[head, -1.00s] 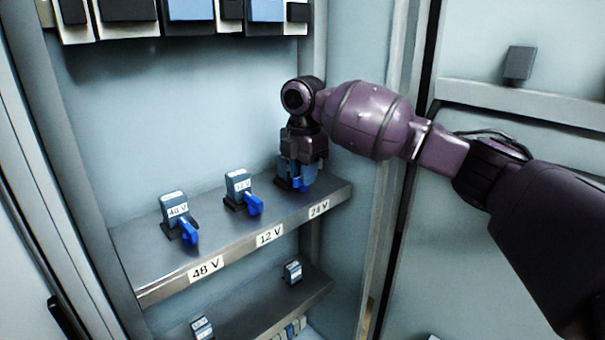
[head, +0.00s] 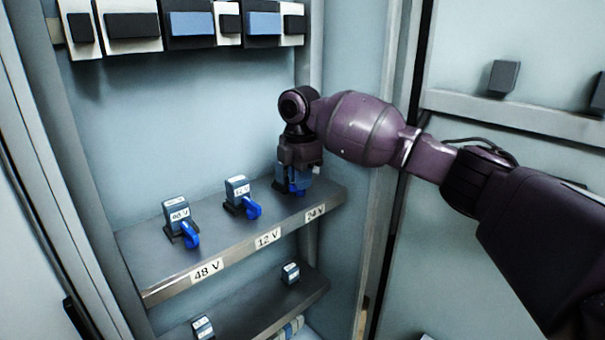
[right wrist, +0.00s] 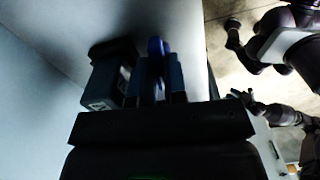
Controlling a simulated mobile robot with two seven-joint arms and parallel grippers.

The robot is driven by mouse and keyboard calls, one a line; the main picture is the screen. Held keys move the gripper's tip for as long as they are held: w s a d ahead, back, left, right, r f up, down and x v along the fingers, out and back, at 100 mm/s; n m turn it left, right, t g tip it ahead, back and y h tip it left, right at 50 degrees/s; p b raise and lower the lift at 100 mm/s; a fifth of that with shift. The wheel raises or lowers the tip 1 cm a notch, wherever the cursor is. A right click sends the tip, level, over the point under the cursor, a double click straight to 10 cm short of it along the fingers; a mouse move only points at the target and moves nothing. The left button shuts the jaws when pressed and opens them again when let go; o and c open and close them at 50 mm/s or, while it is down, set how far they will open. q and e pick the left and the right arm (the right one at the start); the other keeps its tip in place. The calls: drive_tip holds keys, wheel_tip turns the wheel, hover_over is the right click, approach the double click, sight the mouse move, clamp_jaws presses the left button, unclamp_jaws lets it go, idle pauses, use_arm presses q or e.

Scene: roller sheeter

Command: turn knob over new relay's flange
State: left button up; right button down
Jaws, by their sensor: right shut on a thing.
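On the upper shelf (head: 215,240), the relay (head: 281,173) above the 24 V label stands at the right end, mostly hidden by my right gripper. My right gripper (head: 296,180) comes down from above and is shut on its blue knob (head: 298,189). In the right wrist view the knob (right wrist: 157,47) shows between the two fingers, with the dark relay body (right wrist: 108,82) just left of them. I cannot tell the knob's exact angle. My left gripper is outside the head view; a small dark arm end in the right wrist view may be it.
The 48 V relay (head: 176,211) and 12 V relay (head: 237,189), each with a blue knob, stand left on the same shelf. Two loose relays (head: 290,273) sit on the lower shelf. A row of modules (head: 190,24) hangs above. The cabinet's right side wall is close to my gripper.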

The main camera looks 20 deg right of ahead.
drive_tip(key=m+p, duration=0.1)
drive_tip(key=r+m+p, duration=0.1)
drive_tip(key=p, duration=0.1)
drive_tip(key=shift+s+m, duration=0.1)
drive_tip(key=shift+m, duration=0.3)
drive_tip(key=m+p, duration=0.3)
drive_tip(key=shift+f+m, duration=0.1)
drive_tip(key=shift+m, duration=0.2)
drive_tip(key=m+p, duration=0.4)
drive_tip(key=shift+f+p, duration=0.15)
drive_tip(key=shift+p, duration=0.15)
drive_tip(key=m+p, duration=0.3)
drive_tip(key=m, duration=0.1)
drive_tip(key=shift+f, duration=0.2)
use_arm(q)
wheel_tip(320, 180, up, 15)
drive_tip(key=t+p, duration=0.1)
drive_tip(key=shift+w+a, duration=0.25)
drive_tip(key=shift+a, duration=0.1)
use_arm(e)
drive_tip(key=shift+f+m, duration=0.1)
drive_tip(key=shift+m, duration=0.9)
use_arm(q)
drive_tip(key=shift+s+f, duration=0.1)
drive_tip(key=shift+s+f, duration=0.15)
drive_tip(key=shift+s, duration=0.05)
use_arm(e)
drive_tip(key=c, duration=1.4)
unclamp_jaws()
drive_tip(key=shift+c, duration=0.2)
